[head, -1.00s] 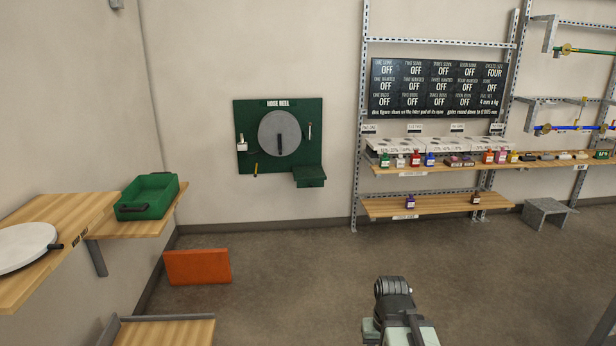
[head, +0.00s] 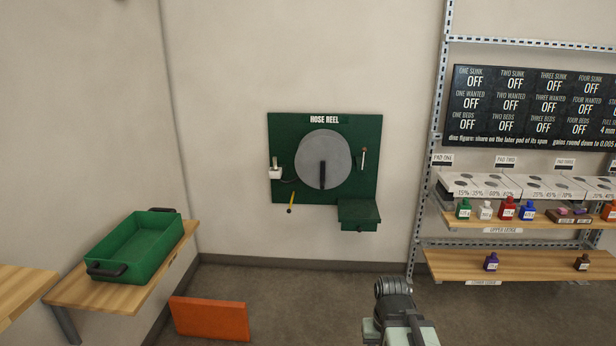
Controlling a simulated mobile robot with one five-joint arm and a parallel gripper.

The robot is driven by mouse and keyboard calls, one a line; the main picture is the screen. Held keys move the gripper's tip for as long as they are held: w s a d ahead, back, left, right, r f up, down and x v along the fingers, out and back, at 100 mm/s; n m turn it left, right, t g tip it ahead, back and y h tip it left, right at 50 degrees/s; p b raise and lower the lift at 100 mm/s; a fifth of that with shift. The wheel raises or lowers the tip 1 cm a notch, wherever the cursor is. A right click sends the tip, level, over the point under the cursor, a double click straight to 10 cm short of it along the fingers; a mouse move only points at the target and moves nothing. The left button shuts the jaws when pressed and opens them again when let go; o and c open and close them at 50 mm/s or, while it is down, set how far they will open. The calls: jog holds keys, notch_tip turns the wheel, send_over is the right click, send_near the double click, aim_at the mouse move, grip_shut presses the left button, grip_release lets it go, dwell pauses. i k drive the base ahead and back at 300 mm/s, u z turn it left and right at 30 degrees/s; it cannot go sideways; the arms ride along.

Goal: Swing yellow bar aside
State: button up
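A small yellow bar (head: 291,202) with a dark end hangs, slightly tilted, at the lower left edge of the green hose reel board (head: 278,150) on the back wall. The board carries a round grey disc (head: 312,155) with a dark upright handle (head: 322,175) in front of it. Part of my own arm shows at the bottom, right of the middle, well in front of the board. I see no fingertips of my gripper, and nothing of mine touches the bar.
A green box (head: 359,214) juts from the board's lower right corner. An orange panel (head: 210,319) stands on the floor. A green tray (head: 140,246) rests on a wooden shelf at left. Shelving with small bottles (head: 507,207) fills the right. Floor before the board looks clear.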

aim_at(289, 210)
jog(key=u, duration=0.15)
jog(key=i, duration=1.25)
jog(key=u, duration=0.15)
jog(key=k, duration=0.8)
jog(key=u, duration=0.2)
jog(key=i, duration=0.8)
jog(key=z, duration=0.05)
